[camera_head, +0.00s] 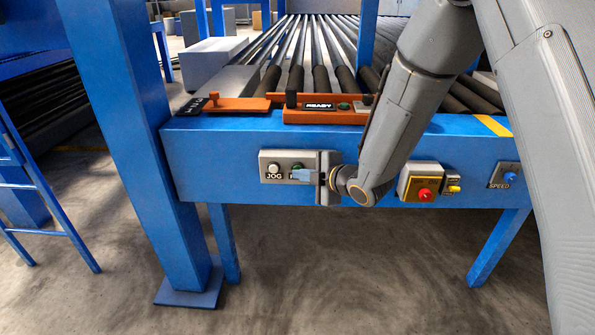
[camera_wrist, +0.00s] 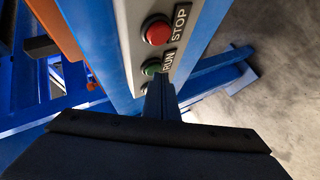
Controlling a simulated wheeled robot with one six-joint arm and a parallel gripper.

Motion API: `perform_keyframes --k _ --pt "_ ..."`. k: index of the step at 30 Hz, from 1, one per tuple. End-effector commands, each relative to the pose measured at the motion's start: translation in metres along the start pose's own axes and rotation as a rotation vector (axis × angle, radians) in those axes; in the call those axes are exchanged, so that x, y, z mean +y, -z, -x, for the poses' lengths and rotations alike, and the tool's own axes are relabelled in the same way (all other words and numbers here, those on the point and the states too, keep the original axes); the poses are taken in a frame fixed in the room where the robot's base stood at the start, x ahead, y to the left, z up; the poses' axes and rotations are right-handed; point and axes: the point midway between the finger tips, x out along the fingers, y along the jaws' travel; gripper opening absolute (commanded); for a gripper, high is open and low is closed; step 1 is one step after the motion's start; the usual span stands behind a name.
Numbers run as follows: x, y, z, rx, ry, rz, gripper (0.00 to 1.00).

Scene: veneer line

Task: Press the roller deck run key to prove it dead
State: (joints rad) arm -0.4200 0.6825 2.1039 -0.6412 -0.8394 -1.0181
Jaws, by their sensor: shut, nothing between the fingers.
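The green RUN key (camera_head: 297,168) is on a grey key panel (camera_head: 266,158) on the front of the blue roller deck beam. The white JOG key (camera_head: 274,169) is left of it. In the wrist view the RUN key (camera_wrist: 151,68) sits beside its label, with the red STOP key (camera_wrist: 157,31) above it in the picture. My gripper (camera_head: 299,174) is shut and empty, its fingertips at the RUN key and partly covering its label. In the wrist view the fingertips (camera_wrist: 161,79) overlap the key's lower edge. I cannot tell whether they touch it. STOP is hidden in the head view.
A red button on a yellow box (camera_head: 424,195) and a blue SPEED knob (camera_head: 510,176) are farther right on the beam. An orange bracket with a READY sign (camera_head: 319,106) sits on top. A blue post (camera_head: 140,130) stands left. The floor in front is clear.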

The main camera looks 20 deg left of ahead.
Motion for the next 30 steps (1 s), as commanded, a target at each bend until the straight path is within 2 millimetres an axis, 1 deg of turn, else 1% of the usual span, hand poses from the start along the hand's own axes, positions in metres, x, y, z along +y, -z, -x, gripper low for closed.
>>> perform_keyframes --k 11,22,30 --pt "-0.007 0.008 0.011 0.0 -0.001 0.0 0.0" --pt "-0.009 0.009 0.013 0.0 0.0 0.0 0.0" --pt "-0.02 0.021 0.029 0.0 0.001 0.0 0.0"
